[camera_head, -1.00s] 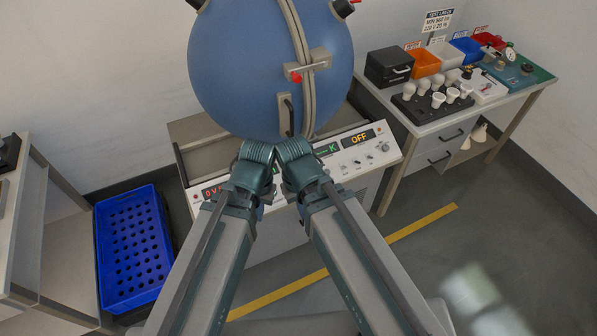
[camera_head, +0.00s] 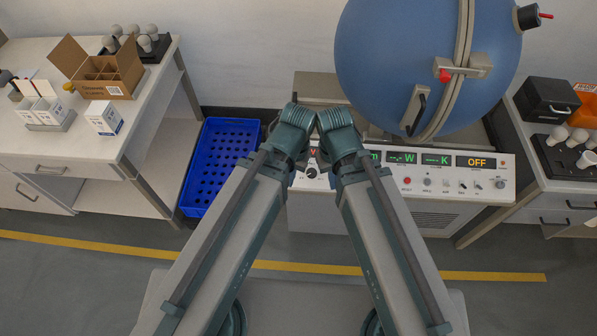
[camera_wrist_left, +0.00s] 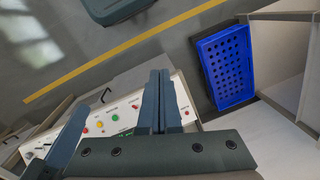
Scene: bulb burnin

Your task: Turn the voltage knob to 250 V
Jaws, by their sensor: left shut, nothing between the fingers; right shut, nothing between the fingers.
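The control panel (camera_head: 455,186) is a white sloped box with lit displays, knobs and switches. A dark round knob (camera_head: 311,172) shows at its left end beside my left arm, below a partly hidden red display; its setting is too small to read. My right gripper (camera_head: 336,124) is at the panel's left part, shut and covering some of it. My left gripper (camera_wrist_left: 160,74) is shut and empty in the left wrist view, its fingers over the panel. In the head view its fingertips are hidden behind my arm.
A blue sphere (camera_head: 425,60) with a latch stands behind the panel. A blue perforated crate (camera_head: 196,200) is on the floor to the left. A left bench (camera_head: 60,148) holds a cardboard box (camera_head: 105,70) and bulbs. A black box (camera_head: 547,99) stands on the right bench.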

